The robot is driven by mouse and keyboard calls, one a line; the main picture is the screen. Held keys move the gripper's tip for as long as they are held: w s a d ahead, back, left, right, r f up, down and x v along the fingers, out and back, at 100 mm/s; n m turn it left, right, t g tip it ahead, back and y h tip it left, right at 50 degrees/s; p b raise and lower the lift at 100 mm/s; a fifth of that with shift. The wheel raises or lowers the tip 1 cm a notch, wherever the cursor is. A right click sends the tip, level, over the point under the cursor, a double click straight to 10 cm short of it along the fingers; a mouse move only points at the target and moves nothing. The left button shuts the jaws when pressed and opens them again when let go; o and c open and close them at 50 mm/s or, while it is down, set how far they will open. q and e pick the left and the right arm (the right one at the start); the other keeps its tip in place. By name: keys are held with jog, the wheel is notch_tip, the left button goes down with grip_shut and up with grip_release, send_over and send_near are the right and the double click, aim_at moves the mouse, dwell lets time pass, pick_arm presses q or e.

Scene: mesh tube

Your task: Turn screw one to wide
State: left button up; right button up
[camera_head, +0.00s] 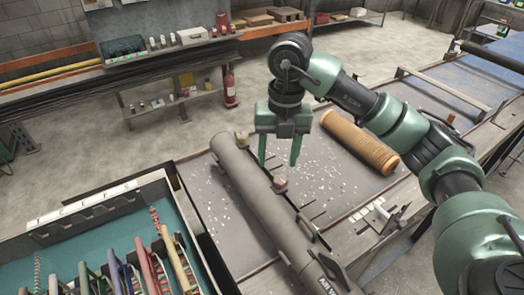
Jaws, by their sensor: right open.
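My right gripper (279,162) hangs pointing down with its two green fingers spread apart and nothing between them. A long grey tube (247,176) lies across the workbench beneath and to the left of it. A small brownish knob or screw head (280,184) shows just below the fingertips, beside the tube, and looks apart from them. A second similar knob (242,139) sits farther back near the tube's far end. I cannot tell which of them is screw one, nor how either is set. My left gripper is out of view.
An orange ribbed tube (360,142) lies to the right of the gripper. White scraps dot the bench (225,206). Thin dark rods (312,212) and a small metal fixture (393,222) are near the front. A teal tray of tools (60,252) stands at the lower left.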

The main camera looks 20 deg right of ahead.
aim_at(280, 178)
jog(key=shift+w+d+r+h, duration=0.1)
jog(key=shift+w+d+h, duration=0.25)
jog(key=shift+d, duration=0.2)
jog(key=shift+d+f, duration=0.1)
jog(key=shift+f, duration=0.15)
jog(key=f, duration=0.2)
jog(key=f+p, duration=0.1)
jog(key=f, duration=0.1)
jog(key=f+p, duration=0.1)
jog(key=shift+s+f, duration=0.3)
jog(key=shift+f, duration=0.1)
jog(key=shift+w+f+p, duration=0.2)
jog(key=shift+f+p, duration=0.1)
jog(key=shift+f, duration=0.35)
grip_shut()
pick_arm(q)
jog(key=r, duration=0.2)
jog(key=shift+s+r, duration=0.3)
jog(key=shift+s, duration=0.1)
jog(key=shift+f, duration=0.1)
